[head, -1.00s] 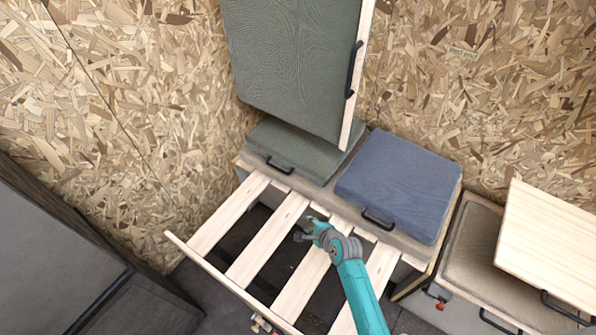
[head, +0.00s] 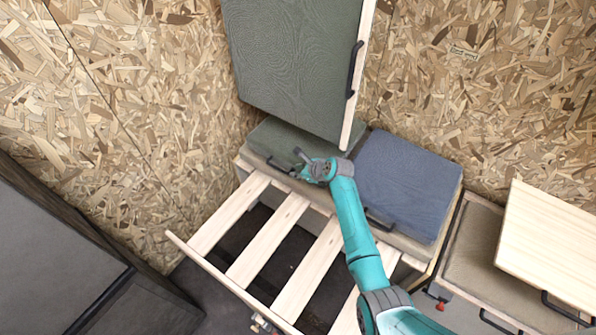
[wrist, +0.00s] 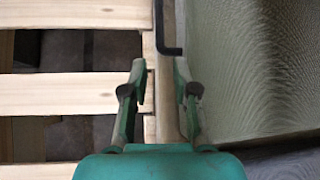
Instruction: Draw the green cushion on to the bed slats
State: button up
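The green cushion (head: 272,134) lies flat on the bench at the back, left of the blue cushion. It also fills the right of the wrist view (wrist: 245,60). Its black handle (wrist: 170,48) is on its front edge, just ahead of my fingers. My gripper (head: 297,164) is over the cushion's front edge, beside the handle, and partly hides it. In the wrist view my gripper (wrist: 158,88) is open, with nothing between its fingers. The pale wooden bed slats (head: 268,240) are pulled out in front of the bench, bare, with dark gaps between them.
A blue cushion (head: 408,185) with its own handle lies right of the green one. A green panel (head: 295,60) with a handle hangs above the green cushion. A pale board (head: 550,240) is at the right and a grey cabinet (head: 60,260) at the left.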

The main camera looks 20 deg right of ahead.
aim_at(284, 171)
jog(key=shift+x, duration=5.4)
jog(key=shift+a, duration=0.1)
grip_shut()
